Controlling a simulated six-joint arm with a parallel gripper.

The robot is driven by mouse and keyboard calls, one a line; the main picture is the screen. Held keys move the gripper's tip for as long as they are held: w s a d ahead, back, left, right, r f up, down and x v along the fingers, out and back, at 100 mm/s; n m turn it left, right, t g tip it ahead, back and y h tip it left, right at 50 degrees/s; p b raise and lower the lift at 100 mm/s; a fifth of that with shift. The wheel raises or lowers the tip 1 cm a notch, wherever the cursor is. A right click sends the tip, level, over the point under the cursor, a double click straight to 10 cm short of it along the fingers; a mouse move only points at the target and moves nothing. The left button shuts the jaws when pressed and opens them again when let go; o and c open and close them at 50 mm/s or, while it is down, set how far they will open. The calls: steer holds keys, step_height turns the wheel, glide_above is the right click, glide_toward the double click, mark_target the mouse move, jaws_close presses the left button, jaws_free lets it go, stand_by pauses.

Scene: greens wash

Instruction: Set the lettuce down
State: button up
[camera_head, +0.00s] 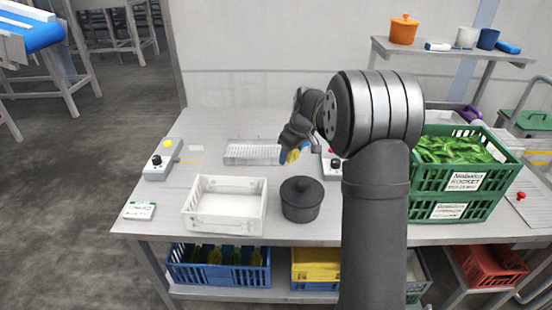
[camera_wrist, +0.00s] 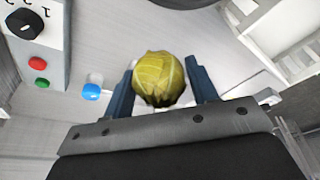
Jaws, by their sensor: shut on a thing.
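The lettuce (camera_wrist: 160,78) is a round yellow-green head, held between the two blue fingers of my gripper (camera_wrist: 160,92) in the wrist view. In the head view my gripper (camera_head: 293,157) is above the table, behind the black lidded pot and near the right end of a white slatted rack (camera_head: 252,154). Only a small yellow part of the lettuce (camera_head: 293,156) shows there. I cannot tell how high the lettuce is above the table.
A white crate (camera_head: 222,226) stands at front left, beside the black pot (camera_head: 301,214). Control boxes with knobs stand at left (camera_head: 160,160) and behind my arm (camera_head: 333,165). Green crates of leaves (camera_head: 454,209) are stacked at right. The table's back left is clear.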

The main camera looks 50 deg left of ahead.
steer(key=shift+w+d+r, duration=0.1)
steer(key=shift+d+r, duration=0.15)
steer(key=shift+d, duration=0.15)
steer(key=s+d+r, duration=0.1)
steer(key=s+d, duration=0.1)
steer(key=s, duration=0.6)
steer(key=s+d+r, duration=0.1)
steer(key=s+d, duration=0.1)
steer(key=s, duration=0.5)
glide_toward(227, 210)
steer(key=shift+w+a+f, duration=0.25)
steer(key=shift+a+f, duration=0.2)
steer(key=shift+f, duration=0.05)
steer(key=shift+s+a+f, duration=0.3)
steer(key=shift+a+f, duration=0.05)
steer(key=shift+f, duration=1.9)
steer(key=shift+f, duration=0.15)
steer(key=o, duration=1)
